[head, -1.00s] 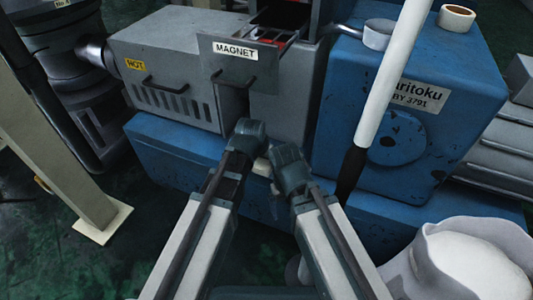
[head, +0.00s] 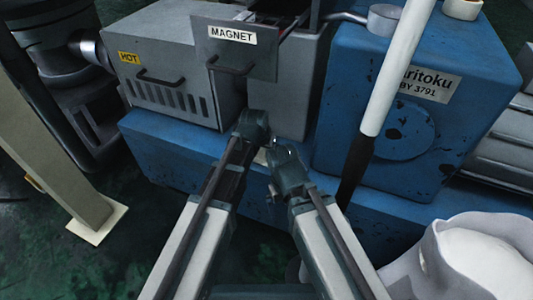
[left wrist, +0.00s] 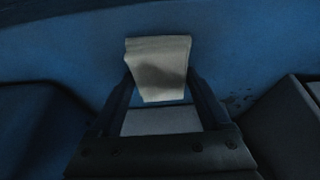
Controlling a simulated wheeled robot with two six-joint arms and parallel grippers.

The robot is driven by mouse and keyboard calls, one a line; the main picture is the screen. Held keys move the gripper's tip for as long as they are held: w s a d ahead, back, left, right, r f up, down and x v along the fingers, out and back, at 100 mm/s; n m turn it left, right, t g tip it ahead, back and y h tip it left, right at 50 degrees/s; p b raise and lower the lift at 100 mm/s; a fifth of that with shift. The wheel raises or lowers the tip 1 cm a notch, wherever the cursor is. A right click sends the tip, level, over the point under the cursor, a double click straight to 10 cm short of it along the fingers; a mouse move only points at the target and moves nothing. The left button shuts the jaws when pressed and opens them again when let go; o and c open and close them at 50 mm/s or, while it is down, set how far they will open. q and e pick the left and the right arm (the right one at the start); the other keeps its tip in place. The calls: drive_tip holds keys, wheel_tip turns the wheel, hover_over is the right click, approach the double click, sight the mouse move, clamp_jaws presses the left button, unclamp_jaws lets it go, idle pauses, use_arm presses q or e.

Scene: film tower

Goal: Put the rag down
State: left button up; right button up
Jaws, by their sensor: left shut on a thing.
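The rag (left wrist: 158,65) is a small pale beige cloth, seen in the left wrist view between the fingers of my left gripper (left wrist: 160,88). It sticks out past the fingertips in front of a blue surface; I cannot tell whether it touches that surface. In the head view my left gripper (head: 252,127) is in front of the grey cabinet, above the blue base. A small pale patch of the rag (head: 262,156) shows between the two arms. My right gripper (head: 284,155) is close beside it on the right; its fingers are too dark and small to read.
The open drawer marked MAGNET (head: 233,50) juts out above my grippers. A grey box marked HOT (head: 165,80) is at left. A white pole (head: 398,75) stands at right before the blue tank (head: 470,75). A white sack (head: 480,265) is at lower right.

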use_arm(q)
drive_tip(key=o, duration=0.7)
drive_tip(key=shift+f, duration=0.15)
drive_tip(key=o, duration=0.3)
drive_tip(key=shift+r, duration=0.35)
drive_tip(key=p+v, duration=1.1)
drive_tip(key=shift+s+r, duration=0.2)
drive_tip(key=shift+r, duration=0.15)
drive_tip(key=shift+f, duration=0.15)
